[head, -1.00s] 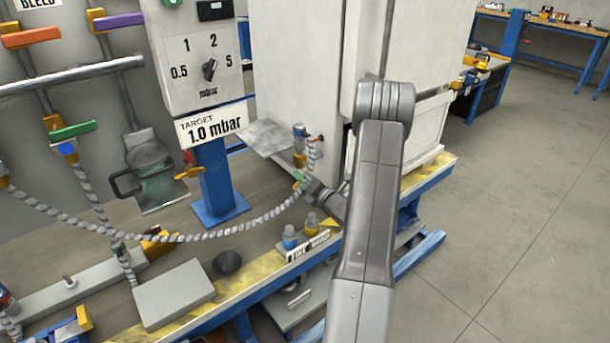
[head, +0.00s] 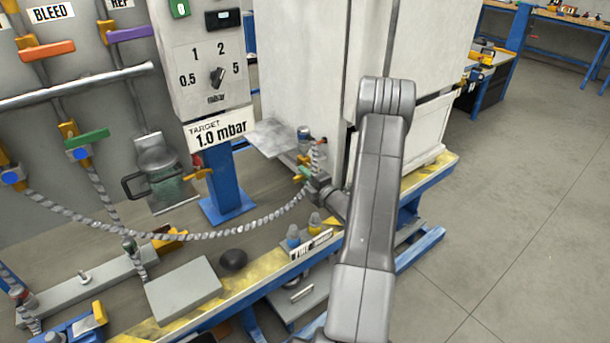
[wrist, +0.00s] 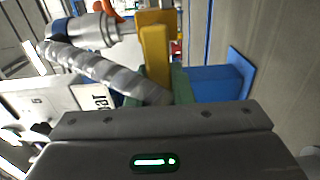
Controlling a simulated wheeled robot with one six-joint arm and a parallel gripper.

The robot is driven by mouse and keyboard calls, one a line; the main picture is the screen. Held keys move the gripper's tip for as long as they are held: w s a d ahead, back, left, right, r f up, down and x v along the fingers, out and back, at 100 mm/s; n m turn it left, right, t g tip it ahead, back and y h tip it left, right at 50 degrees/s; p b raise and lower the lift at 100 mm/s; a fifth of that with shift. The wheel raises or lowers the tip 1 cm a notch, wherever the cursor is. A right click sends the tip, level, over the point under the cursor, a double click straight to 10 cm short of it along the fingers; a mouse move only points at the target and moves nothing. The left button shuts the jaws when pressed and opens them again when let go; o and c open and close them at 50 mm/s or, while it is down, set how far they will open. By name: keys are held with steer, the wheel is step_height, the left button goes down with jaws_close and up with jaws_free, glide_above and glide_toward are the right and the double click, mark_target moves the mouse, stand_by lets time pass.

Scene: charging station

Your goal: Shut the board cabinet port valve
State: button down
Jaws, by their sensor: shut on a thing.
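My gripper (head: 316,184) is at the valve, beside the cabinet. The exact handle angle is hard to tell.
A grey shelf plate (head: 278,138) juts from the cabinet (head: 300,70) above the valve. The gauge box (head: 205,70) on a blue post stands to the left. Open floor (head: 500,230) lies to the right.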

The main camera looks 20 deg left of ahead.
stand_by(0.4)
steer(key=c, duration=1.3)
jaws_free()
steer(key=v, duration=1.3)
steer(key=shift+s+d, duration=0.25)
steer(key=shift+d, duration=0.05)
steer(key=x, duration=1.4)
steer(key=shift+d, duration=0.1)
